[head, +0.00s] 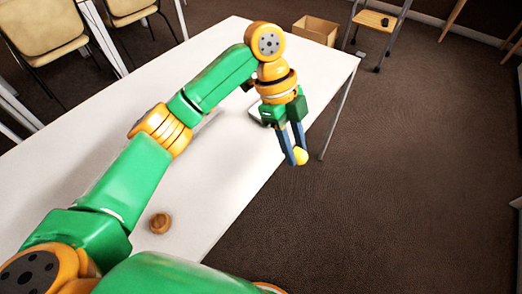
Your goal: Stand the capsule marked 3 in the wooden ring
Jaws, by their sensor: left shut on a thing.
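My left gripper (297,155) is shut on a yellow rounded thing (301,157), which looks like a capsule. No number can be read on it, and the fingers hide part of it. In the picture the gripper points down past the right edge of the white table, with the dark floor behind it. A small round brown wooden piece (160,223), perhaps the wooden ring, sits on the table near its front edge, at the lower left. I cannot make out an opening in it. My right gripper is not in view.
The white table (225,165) is mostly bare. A pale flat thing (255,111) lies partly hidden behind my left gripper. A cardboard box (315,31) and a small wooden stand (374,20) are on the floor beyond. Chairs (45,30) stand at the upper left.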

